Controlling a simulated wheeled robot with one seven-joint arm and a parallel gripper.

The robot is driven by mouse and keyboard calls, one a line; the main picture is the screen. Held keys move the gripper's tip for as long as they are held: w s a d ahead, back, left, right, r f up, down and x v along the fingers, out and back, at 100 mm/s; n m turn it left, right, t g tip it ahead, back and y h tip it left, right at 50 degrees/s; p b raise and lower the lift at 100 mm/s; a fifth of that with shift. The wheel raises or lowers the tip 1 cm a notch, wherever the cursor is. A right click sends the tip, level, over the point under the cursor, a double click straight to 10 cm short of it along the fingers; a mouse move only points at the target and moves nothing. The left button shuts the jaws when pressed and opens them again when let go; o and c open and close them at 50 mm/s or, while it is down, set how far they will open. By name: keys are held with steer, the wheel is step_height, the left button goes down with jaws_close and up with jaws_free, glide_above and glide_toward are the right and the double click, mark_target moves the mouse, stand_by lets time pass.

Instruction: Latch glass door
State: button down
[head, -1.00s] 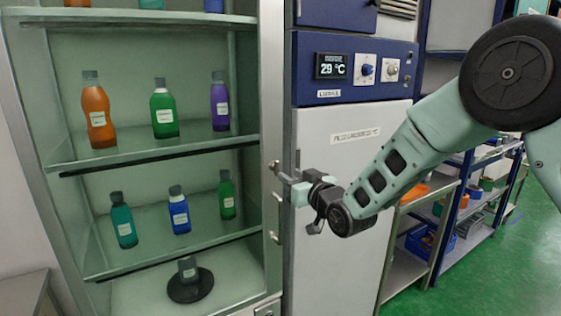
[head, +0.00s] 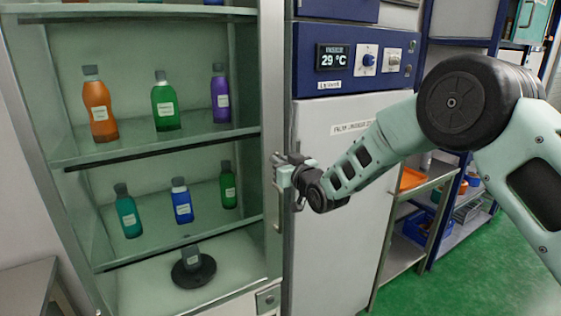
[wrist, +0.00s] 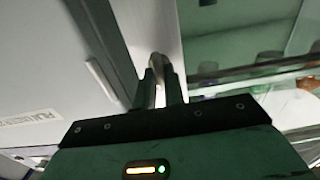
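The glass door (head: 266,120) is the metal-framed front of the left cabinet, and its frame stands close beside the white appliance. A pale vertical handle (head: 277,212) runs along the frame's right edge. My gripper (head: 281,171) is at the handle's upper part, coming from the right. The exact contact is small and partly hidden. A small metal plate with a round centre (head: 268,298), perhaps the latch, sits low on the frame, clear of my gripper.
Several bottles stand on the cabinet shelves (head: 150,146), with a dark round stand (head: 193,271) at the bottom. The white appliance (head: 335,215) with a blue control panel is right beside my gripper. Shelving stands at right; green floor (head: 425,290) is open there.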

steer(key=shift+b, duration=0.5)
steer(key=shift+f+m+b, duration=0.2)
steer(key=shift+m+b, duration=0.5)
steer(key=shift+b, duration=0.3)
steer(key=m+b, duration=0.2)
steer(key=b, duration=0.2)
steer(key=shift+w+d+f, duration=0.1)
steer(key=shift+d+f, duration=0.05)
steer(key=m+b, duration=0.4)
steer(key=b, duration=0.1)
steer(key=m+b, duration=0.3)
steer(key=b, duration=0.1)
steer(key=shift+d+m, duration=0.1)
steer(key=shift+m, duration=0.2)
steer(key=m+b, duration=0.4)
steer(key=b, duration=0.1)
steer(key=shift+w+m+b, duration=0.1)
steer(key=shift+m+b, duration=1.05)
steer(key=shift+m, duration=0.25)
